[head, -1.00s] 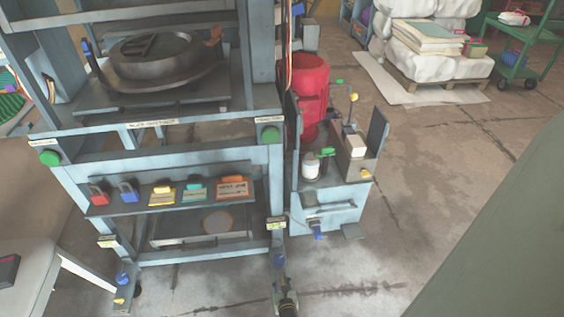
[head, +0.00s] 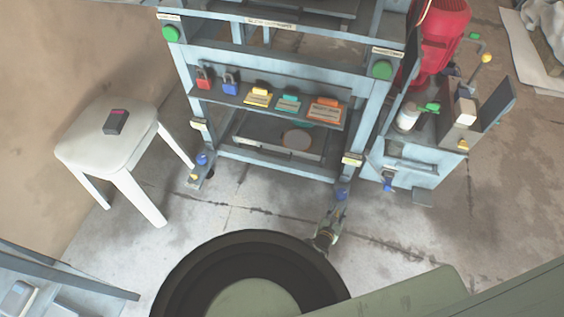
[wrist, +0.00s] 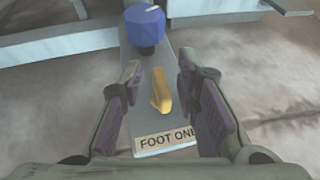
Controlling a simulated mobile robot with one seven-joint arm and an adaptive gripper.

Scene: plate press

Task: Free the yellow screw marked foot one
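The yellow screw (wrist: 160,90) stands on a grey foot plate (wrist: 148,70) with a label reading FOOT ONE (wrist: 166,138) in the wrist view. A blue knob (wrist: 145,24) sits on the same plate just beyond it. My gripper (wrist: 160,78) is open, with one finger on each side of the screw and visible gaps between. In the head view my gripper (head: 335,214) is at the press's front right foot, beside its blue knob (head: 341,193). The yellow screw there is hidden by my gripper.
The press frame (head: 270,75) stands behind, with a shelf of coloured padlocks and tags. Its left foot carries another yellow screw (head: 194,177). A white stool (head: 105,150) is at left. A pump unit (head: 415,165) stands close on the right. Floor in front is clear.

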